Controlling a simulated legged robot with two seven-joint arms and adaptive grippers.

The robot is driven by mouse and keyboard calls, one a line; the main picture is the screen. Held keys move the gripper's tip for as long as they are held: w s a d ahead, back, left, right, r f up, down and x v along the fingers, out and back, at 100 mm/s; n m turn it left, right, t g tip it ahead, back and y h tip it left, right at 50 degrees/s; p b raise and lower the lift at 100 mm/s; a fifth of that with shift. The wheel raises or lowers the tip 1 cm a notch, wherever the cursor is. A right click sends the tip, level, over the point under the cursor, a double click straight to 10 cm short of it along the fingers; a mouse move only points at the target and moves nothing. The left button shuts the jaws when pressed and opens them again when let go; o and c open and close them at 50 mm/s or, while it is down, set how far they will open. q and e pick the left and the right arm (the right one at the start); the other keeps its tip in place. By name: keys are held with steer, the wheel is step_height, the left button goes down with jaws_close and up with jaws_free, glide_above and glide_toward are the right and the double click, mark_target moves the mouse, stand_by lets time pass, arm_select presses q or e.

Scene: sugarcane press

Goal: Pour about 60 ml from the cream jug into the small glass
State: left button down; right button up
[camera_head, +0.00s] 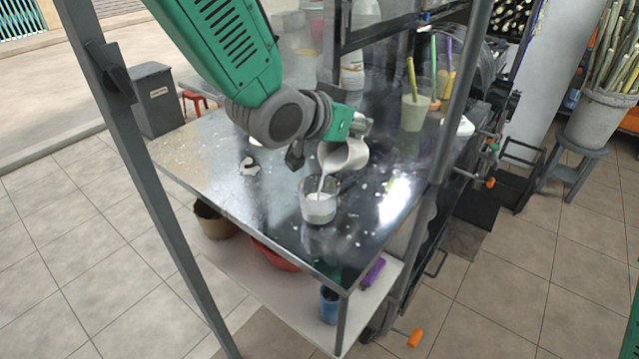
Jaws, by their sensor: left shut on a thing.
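The cream jug (345,156) is a small white vessel, tilted over the small glass in the middle of the metal table. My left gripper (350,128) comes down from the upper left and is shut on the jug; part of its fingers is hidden. A thin white stream (321,184) runs from the jug's lip down into the small glass (318,203). The glass is clear, stands upright and holds some white liquid. My right gripper is not in view.
Tall cups with straws (414,108) stand at the back right. A grey post (462,85) rises at the right and another (150,170) at the left.

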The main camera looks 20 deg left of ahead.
arm_select(q)
steer(key=w+g+p, duration=0.1)
steer(key=p, duration=0.2)
steer(key=w+f+g+y+p, duration=0.1)
steer(key=g+p, duration=0.1)
steer(key=p, duration=0.2)
steer(key=shift+d+f+y, duration=0.3)
steer(key=shift+d, duration=0.05)
steer(key=w+f+g+p, duration=0.1)
steer(key=w+d+f+g+y+p, duration=0.1)
steer(key=p, duration=0.1)
steer(key=w+f+g+p, duration=0.1)
steer(key=f, duration=0.1)
steer(key=shift+w+d+y+p, duration=0.2)
steer(key=shift+d+y+p, duration=0.1)
steer(key=shift+d+p, duration=0.1)
steer(key=shift+w+d+f+g, duration=0.1)
steer(key=shift+w+f+g, duration=0.3)
steer(key=shift+g, duration=0.2)
